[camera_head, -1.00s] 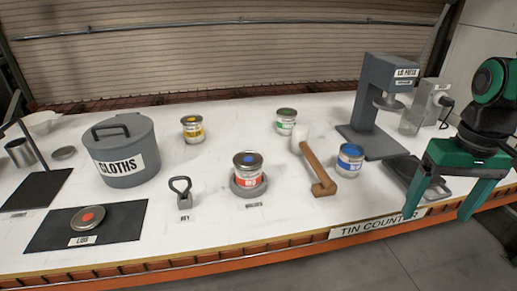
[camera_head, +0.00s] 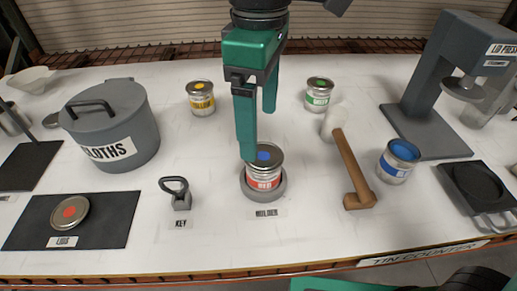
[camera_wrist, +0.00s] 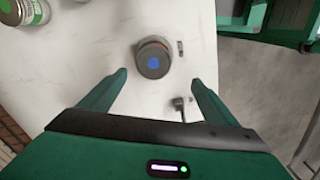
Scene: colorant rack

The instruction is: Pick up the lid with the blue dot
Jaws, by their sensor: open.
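The lid with the blue dot (camera_head: 268,154) sits on top of a tin with a red label (camera_head: 263,180), which stands in a grey round holder (camera_head: 280,192) marked HOLDER. My gripper (camera_head: 258,132) is open and empty, pointing down above and just behind the tin; one finger hides the lid's left edge in the head view. In the wrist view the blue-dot lid (camera_wrist: 153,60) shows beyond and between the two fingertips of my gripper (camera_wrist: 158,78), apart from both.
A hammer (camera_head: 350,165) lies right of the tin, and a key (camera_head: 180,194) lies left. A blue tin (camera_head: 397,161), yellow tin (camera_head: 201,98) and green tin (camera_head: 319,95) stand around. A red-dot lid (camera_head: 70,213) lies on the LIDS mat (camera_head: 113,219).

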